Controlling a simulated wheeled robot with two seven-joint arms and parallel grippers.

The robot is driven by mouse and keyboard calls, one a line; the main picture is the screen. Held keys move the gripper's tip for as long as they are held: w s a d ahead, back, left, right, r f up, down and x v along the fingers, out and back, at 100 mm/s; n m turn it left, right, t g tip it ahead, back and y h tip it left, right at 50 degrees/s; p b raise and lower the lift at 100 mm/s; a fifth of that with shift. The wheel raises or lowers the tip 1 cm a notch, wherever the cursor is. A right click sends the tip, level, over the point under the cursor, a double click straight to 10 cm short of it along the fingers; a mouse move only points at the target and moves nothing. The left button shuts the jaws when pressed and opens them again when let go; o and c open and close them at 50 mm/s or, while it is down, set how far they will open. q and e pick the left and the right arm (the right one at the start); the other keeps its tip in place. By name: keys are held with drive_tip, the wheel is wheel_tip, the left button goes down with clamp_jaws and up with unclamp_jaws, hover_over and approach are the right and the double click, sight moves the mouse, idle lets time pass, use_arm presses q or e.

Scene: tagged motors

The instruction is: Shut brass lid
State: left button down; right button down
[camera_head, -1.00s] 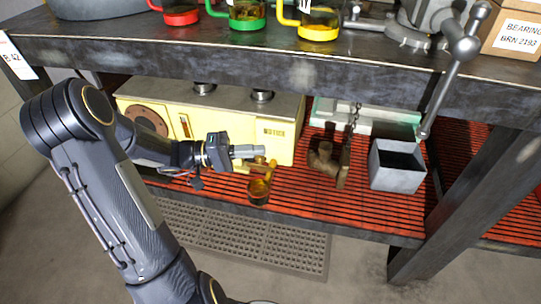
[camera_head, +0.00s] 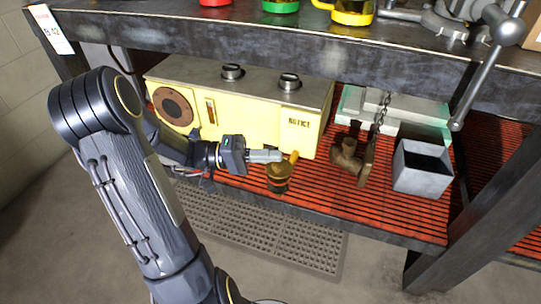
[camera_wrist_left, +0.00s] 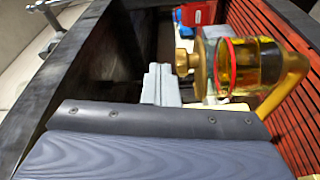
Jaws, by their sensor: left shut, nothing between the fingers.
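A small glass cup (camera_head: 278,187) with amber contents stands on the red slatted shelf. Its brass lid (camera_head: 277,170) lies across the top in the head view. In the left wrist view the picture is turned sideways: the brass lid (camera_wrist_left: 201,68) with its knob is beside the red ring of the glass cup (camera_wrist_left: 258,62). The lid looks level with the rim; I cannot tell if it is fully seated. My left gripper (camera_head: 277,156) is shut and empty, just above and behind the lid; its fingers (camera_wrist_left: 165,85) also show in the wrist view. My right gripper is not in view.
A yellow machine (camera_head: 245,115) stands behind my left gripper. A rusty valve fitting (camera_head: 348,157) under a hanging chain and a grey open box (camera_head: 421,169) stand to the right. The dark upper shelf edge (camera_head: 300,45) overhangs. The shelf front is clear.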

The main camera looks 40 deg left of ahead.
use_arm(q)
drive_tip(key=shift+s+d+f+m+b, duration=0.1)
drive_tip(key=shift+s+f+m+b, duration=0.15)
drive_tip(key=shift+m+b, duration=0.35)
drive_tip(key=shift+s+f+m+b, duration=0.1)
drive_tip(key=shift+f+m+b, duration=0.2)
drive_tip(key=shift+m+b, duration=0.3)
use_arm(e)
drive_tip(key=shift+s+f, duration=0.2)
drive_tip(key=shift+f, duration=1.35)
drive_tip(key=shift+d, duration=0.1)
